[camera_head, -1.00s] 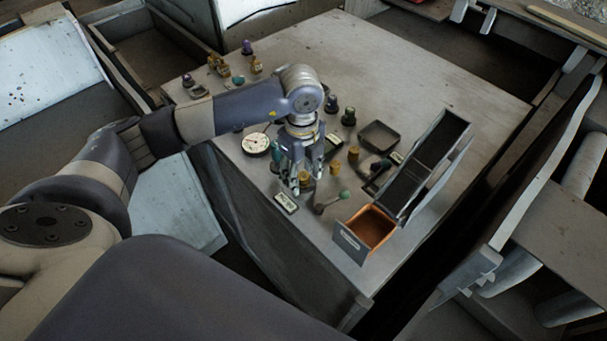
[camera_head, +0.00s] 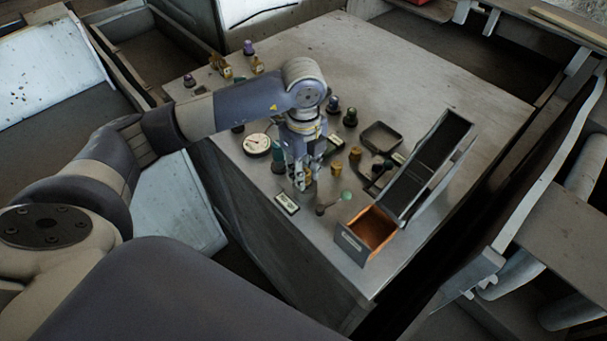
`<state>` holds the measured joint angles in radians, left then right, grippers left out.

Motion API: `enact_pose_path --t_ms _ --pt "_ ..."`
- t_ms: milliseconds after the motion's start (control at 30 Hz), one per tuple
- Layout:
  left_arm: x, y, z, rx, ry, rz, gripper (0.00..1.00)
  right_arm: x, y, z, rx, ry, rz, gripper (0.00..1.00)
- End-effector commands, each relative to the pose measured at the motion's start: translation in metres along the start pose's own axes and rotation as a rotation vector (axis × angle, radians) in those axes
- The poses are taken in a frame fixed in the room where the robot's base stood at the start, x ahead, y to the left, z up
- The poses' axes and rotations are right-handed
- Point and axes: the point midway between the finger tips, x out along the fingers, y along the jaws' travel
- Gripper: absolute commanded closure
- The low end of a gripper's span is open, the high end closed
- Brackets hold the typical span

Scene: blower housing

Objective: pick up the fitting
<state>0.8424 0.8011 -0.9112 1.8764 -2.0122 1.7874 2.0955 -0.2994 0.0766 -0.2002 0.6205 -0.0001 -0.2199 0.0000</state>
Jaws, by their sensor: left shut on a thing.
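My left gripper (camera_head: 304,182) points down at the near part of the grey table and is shut on a small brass-coloured fitting (camera_head: 308,175). The fingers hide most of the fitting. I cannot tell whether it is clear of the table top. Two similar brass-coloured pieces stand just to the right, a nearer one (camera_head: 337,168) and a farther one (camera_head: 355,154). My right gripper is not in view.
A round gauge (camera_head: 256,144) and a teal part (camera_head: 277,157) lie left of the gripper. A small label plate (camera_head: 287,203) and a green-knobbed lever (camera_head: 334,204) lie in front. A dark tray (camera_head: 381,137) and an open orange-lined drawer (camera_head: 370,229) are at right. The table's far right is clear.

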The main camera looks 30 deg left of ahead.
Motion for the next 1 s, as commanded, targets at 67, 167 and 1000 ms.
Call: enact_pose_path --t_ms 67,167,1000 --pt "-0.010 -0.002 0.000 0.001 -0.001 -0.007 0.99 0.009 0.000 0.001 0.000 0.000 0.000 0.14" --pt "-0.019 0.010 0.004 -0.002 -0.003 0.000 0.99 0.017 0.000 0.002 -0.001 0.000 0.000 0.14" --pt "-0.034 0.144 0.039 -0.003 -0.002 -0.001 0.99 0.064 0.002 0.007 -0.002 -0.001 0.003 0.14"
